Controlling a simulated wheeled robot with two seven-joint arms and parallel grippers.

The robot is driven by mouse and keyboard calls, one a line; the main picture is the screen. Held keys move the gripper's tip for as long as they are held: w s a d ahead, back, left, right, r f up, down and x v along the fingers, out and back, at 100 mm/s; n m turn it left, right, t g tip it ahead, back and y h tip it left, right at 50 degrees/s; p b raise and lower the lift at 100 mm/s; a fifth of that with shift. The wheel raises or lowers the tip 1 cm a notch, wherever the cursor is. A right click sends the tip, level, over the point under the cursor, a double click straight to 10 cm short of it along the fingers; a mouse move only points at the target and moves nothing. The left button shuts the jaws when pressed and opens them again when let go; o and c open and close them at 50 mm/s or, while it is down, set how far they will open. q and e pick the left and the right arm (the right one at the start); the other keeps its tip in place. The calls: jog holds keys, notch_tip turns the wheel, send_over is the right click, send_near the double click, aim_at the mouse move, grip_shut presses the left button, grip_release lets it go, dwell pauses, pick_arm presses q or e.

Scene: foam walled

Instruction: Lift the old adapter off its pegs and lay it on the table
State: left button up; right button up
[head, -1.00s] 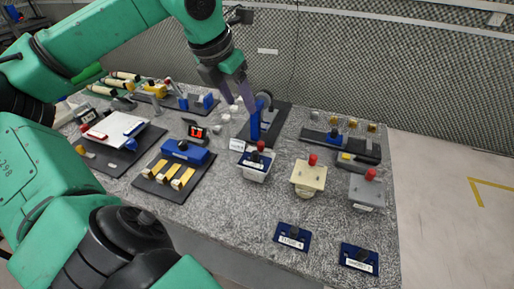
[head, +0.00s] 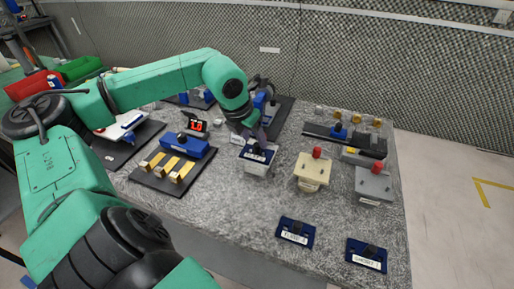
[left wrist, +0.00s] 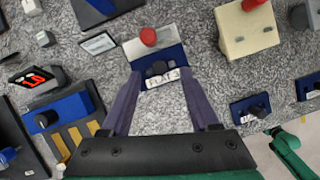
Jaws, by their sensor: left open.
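The old adapter (head: 257,153) is a dark blue plate with a dark knob and a white label. It sits on a white block (head: 256,168), with a red knob behind it in the left wrist view. That view also shows the adapter (left wrist: 160,66), its label partly legible as FLAT 3. My left gripper (head: 257,134) is open above the block, its purple fingers pointing down. In the left wrist view the fingers (left wrist: 160,76) stand either side of the adapter; contact cannot be told. The pegs are hidden.
A cream block (head: 311,171) and a grey block (head: 373,186), both with red knobs, stand to the right. Two labelled blue plates (head: 295,232) (head: 366,254) lie at the front. A blue fixture with yellow pieces (head: 168,166) is left. Speckled table (head: 250,210) is bare at front.

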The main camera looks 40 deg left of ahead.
aim_at(256, 144)
pick_arm(q)
jog(key=shift+x, duration=1.55)
jog(key=shift+r, duration=0.1)
grip_shut()
jog(key=shift+r, duration=0.15)
